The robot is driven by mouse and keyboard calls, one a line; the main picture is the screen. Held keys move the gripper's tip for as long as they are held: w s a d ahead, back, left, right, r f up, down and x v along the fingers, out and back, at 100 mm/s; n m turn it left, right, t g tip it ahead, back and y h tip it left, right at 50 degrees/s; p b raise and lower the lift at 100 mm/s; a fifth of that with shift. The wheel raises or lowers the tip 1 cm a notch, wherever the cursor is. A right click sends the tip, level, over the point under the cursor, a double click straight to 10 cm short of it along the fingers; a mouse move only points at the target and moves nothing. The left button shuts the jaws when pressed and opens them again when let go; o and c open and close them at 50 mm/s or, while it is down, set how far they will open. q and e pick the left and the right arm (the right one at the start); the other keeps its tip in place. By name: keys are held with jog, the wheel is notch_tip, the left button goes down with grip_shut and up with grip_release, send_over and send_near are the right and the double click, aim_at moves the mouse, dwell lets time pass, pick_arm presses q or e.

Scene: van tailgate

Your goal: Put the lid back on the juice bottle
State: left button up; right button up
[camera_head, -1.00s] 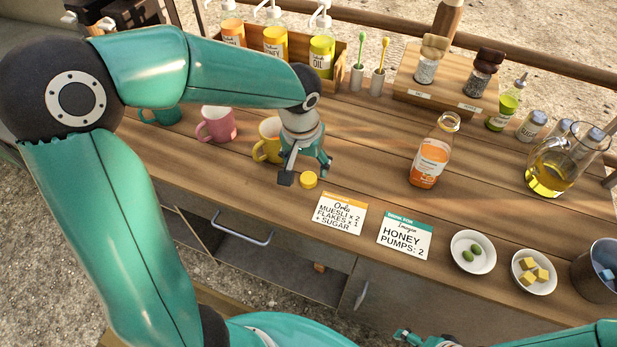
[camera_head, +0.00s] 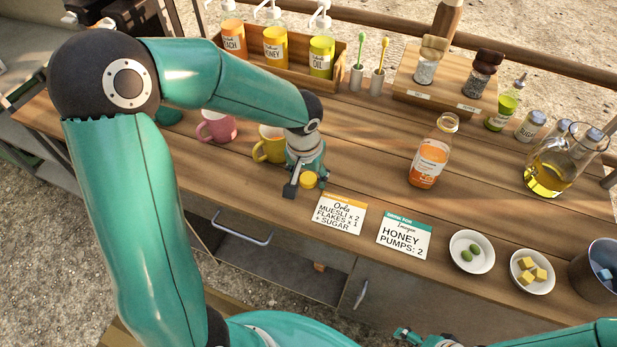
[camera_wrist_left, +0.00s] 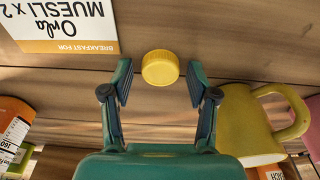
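The yellow lid (camera_head: 309,180) lies on the wooden counter, left of the order card. It also shows in the left wrist view (camera_wrist_left: 160,68), between and just beyond the fingertips. My left gripper (camera_head: 305,187) is low over the counter at the lid, open, with a finger on each side and no grip on it. The juice bottle (camera_head: 430,158), with an orange label and an uncovered mouth, stands upright to the right of the lid.
A yellow mug (camera_head: 268,146) stands close behind my left gripper, with a pink mug (camera_head: 217,127) further left. Two paper cards, the order card (camera_head: 338,214) and honey card (camera_head: 404,236), lie in front. The counter between lid and bottle is clear.

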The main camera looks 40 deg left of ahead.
aim_at(308, 179)
pick_arm(q)
jog(key=c, duration=0.4)
jog(key=shift+c, duration=0.2)
jog(key=shift+r, duration=0.15)
notch_tip(308, 179, up, 20)
jog(key=p, duration=0.1)
dwell(0.5)
